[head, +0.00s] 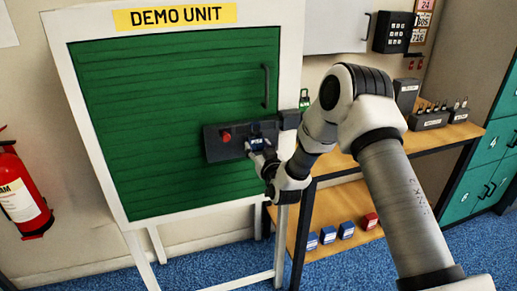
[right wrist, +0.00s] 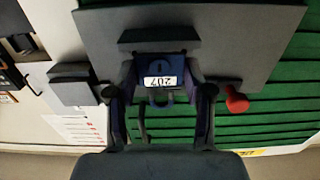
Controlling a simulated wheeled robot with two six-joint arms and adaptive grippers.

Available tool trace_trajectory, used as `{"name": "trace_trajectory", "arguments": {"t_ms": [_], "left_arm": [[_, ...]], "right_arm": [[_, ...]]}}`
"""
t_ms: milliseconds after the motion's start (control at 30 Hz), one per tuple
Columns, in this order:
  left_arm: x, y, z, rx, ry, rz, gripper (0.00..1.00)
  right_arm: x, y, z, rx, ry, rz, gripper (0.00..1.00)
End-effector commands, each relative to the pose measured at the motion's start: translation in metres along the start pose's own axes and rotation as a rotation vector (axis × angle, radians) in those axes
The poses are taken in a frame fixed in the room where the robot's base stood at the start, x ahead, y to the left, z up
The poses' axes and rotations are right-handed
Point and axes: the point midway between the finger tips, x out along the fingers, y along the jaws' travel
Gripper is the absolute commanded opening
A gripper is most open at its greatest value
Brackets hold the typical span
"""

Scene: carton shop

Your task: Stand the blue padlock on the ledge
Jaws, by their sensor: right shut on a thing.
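My right gripper (right wrist: 160,92) is shut on the blue padlock (right wrist: 172,66), with one finger at each side of its body. The padlock has a white label reading 207, upside down in the right wrist view, with its shackle toward the camera's lower edge. In the head view the padlock (head: 257,143) is in front of the dark panel on the green shutter, partly hidden by the gripper. A dark ledge (right wrist: 160,38) juts from the panel at the padlock's base end. I cannot tell whether they touch. My left gripper is out of view.
The dark panel (head: 215,150) carries a red knob (head: 226,137). A dark block (head: 290,119) sits on the white frame to the right. A wooden bench (head: 440,137) stands at the right; its lower shelf holds several blue and red items.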

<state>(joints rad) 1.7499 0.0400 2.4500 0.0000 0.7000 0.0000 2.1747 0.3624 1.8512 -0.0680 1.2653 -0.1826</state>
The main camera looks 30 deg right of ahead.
Motion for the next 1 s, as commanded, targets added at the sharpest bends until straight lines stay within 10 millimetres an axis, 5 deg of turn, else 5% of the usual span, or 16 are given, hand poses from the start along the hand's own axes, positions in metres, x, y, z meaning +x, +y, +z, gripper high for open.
{"name": "trace_trajectory", "arguments": {"t_ms": [867,900,933,1000], "left_arm": [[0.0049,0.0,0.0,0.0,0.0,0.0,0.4],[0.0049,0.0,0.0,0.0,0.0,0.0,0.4],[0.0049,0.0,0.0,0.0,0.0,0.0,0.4],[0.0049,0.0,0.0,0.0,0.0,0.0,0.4]], "right_arm": [[0.0002,0.0001,0.0037,0.0,0.001,0.0,0.21],[0.0002,0.0001,0.0037,0.0,0.001,0.0,0.66],[0.0002,0.0001,0.0038,0.0,0.001,0.0,0.76],[0.0001,0.0001,0.0038,0.0,0.001,0.0,0.81]]}}
